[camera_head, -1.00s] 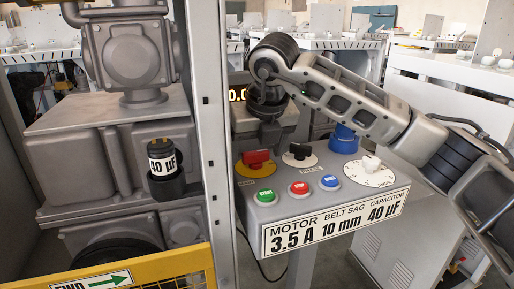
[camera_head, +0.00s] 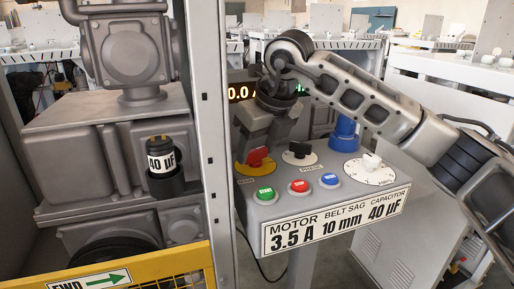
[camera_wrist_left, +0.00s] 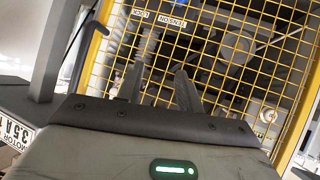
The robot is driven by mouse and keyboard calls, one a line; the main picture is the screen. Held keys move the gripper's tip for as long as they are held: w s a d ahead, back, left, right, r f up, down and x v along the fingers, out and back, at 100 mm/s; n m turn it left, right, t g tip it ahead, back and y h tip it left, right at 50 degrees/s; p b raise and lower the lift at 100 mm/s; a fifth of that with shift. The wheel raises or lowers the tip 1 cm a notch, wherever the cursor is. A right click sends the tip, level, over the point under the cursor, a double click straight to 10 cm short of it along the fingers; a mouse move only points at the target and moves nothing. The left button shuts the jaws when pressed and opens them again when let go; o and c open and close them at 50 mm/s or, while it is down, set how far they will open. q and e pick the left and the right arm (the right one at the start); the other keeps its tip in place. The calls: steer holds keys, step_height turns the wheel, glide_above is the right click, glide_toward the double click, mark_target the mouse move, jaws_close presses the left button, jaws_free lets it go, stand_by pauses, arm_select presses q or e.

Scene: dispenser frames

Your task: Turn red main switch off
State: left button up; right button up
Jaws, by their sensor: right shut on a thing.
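The red main switch (camera_head: 257,156) sits on a yellow round plate at the left of the grey control box's top. Its handle is tilted, its right end higher in the picture. My right gripper (camera_head: 254,147) points down over it and is shut on its handle; the fingers hide part of the switch. My left gripper (camera_wrist_left: 158,82) shows only in the left wrist view, its two fingers apart with nothing between them, in front of a yellow mesh guard.
A metal post (camera_head: 208,140) and yellow guard (camera_head: 150,275) stand left.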

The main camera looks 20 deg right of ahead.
steer(key=n, duration=0.2)
steer(key=n+g+y+p, duration=0.1)
steer(key=n, duration=0.1)
steer(key=shift+w+d+r+n+y, duration=0.1)
steer(key=shift+d+r+n+y, duration=0.1)
steer(key=shift+n+y, duration=0.1)
steer(key=n+g+y+p, duration=0.1)
steer(key=n+p, duration=0.1)
steer(key=n, duration=0.2)
steer(key=shift+w+n, duration=0.15)
steer(key=shift+n, duration=0.15)
steer(key=n+g+p, duration=0.2)
steer(key=n, duration=0.2)
steer(key=shift+w+d+f, duration=0.1)
steer(key=shift+w, duration=0.05)
arm_select(q)
steer(key=shift+s+a+r+m+y+p, duration=0.15)
steer(key=shift+a+r+m+p, duration=0.1)
steer(key=shift+r, duration=0.3)
steer(key=shift+a+r+m+y+p, duration=0.1)
steer(key=shift+a+r+m+y, duration=0.1)
steer(key=shift+r, duration=0.3)
arm_select(e)
steer(key=shift+n, duration=0.4)
steer(key=o, duration=1)
